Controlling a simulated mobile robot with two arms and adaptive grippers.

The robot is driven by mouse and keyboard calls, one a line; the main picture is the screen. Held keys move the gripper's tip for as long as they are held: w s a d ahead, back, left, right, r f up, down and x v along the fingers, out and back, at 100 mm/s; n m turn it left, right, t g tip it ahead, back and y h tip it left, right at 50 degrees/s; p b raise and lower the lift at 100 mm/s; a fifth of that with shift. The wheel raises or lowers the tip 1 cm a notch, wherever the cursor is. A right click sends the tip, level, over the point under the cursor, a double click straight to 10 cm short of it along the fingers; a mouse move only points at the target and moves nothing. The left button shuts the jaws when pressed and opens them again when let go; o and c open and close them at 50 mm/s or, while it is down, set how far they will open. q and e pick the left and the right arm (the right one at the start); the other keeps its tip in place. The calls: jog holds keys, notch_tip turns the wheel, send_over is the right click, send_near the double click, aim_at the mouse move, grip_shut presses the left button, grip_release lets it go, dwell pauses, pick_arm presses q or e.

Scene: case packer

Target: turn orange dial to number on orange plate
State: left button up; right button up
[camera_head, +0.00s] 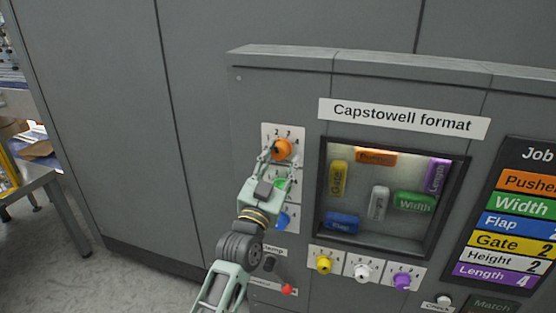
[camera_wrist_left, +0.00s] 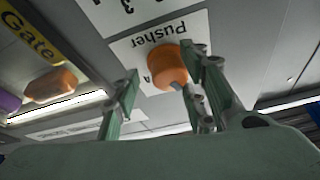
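The orange dial (camera_head: 283,149) sits at the top of the left dial column, on a white label with numbers. In the left wrist view the orange dial (camera_wrist_left: 167,68) sits beside the word Pusher, upside down. My left gripper (camera_head: 279,160) is open at the dial. In the wrist view its fingers (camera_wrist_left: 160,72) stand on either side: one is close against or touching the dial, the other has a gap. The orange plate (camera_head: 530,182) on the Job board reads "Pushe"; its number is cut off by the picture edge. My right gripper is not in view.
Green (camera_head: 280,183) and blue (camera_head: 282,220) dials are below, partly behind my left gripper. Yellow (camera_head: 323,264), white (camera_head: 362,270) and purple (camera_head: 402,281) dials line the window's bottom.

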pick_arm(q)
jog(key=shift+a+f, duration=0.1)
dwell(0.3)
jog(key=v, duration=1.2)
